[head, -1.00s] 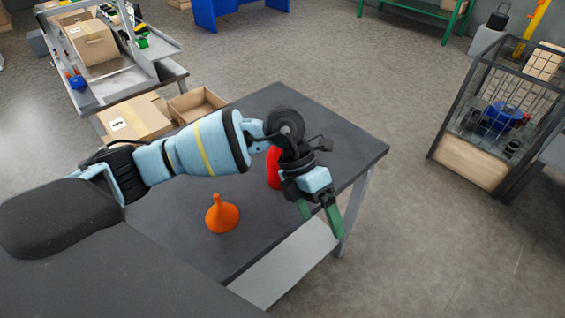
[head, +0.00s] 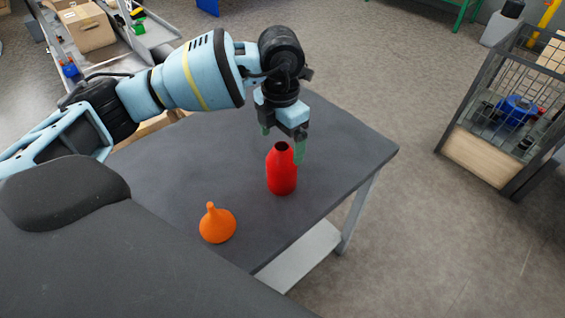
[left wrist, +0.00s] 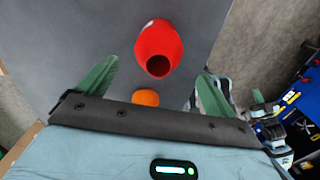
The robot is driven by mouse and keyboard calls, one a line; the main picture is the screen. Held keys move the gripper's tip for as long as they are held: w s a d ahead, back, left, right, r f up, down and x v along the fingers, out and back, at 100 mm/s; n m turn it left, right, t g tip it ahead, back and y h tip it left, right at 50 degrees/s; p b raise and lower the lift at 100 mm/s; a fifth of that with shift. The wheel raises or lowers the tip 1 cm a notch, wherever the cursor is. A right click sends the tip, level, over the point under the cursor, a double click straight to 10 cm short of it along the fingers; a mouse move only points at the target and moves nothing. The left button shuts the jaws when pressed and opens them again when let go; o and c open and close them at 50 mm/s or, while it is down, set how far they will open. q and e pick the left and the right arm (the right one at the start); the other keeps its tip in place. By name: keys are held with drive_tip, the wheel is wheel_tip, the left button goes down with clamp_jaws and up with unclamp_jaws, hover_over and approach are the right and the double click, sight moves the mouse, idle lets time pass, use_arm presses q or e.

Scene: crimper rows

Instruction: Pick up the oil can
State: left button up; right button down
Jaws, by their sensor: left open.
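The oil can is a red bottle (head: 282,172) with a narrowed neck and a dark open top, upright on the dark table (head: 345,160). It also shows in the left wrist view, where the red can (left wrist: 158,42) lies ahead, between the lines of the two fingers. My left gripper (head: 283,143) is open and empty, with its green fingers pointing down just behind and above the can's top. In the left wrist view the open fingers (left wrist: 157,80) are apart on either side, with the can's mouth between them.
An orange funnel (head: 217,225) stands on the table to the front left of the can. It partly shows in the left wrist view (left wrist: 146,97). The table's right edge is near the can. A wire-sided crate (head: 490,150) stands on the floor at right.

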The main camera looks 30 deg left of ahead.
sight(282, 159)
use_arm(q)
drive_tip(key=shift+s+f, duration=0.15)
drive_tip(key=shift+f, duration=0.6)
drive_tip(key=shift+w+f, duration=0.25)
drive_tip(key=shift+f, duration=1.05)
drive_tip(key=shift+w+f, duration=0.2)
drive_tip(key=shift+f, duration=1.65)
drive_tip(key=shift+c, duration=0.4)
drive_tip(key=c, duration=1.1)
drive_tip(key=shift+r, duration=0.25)
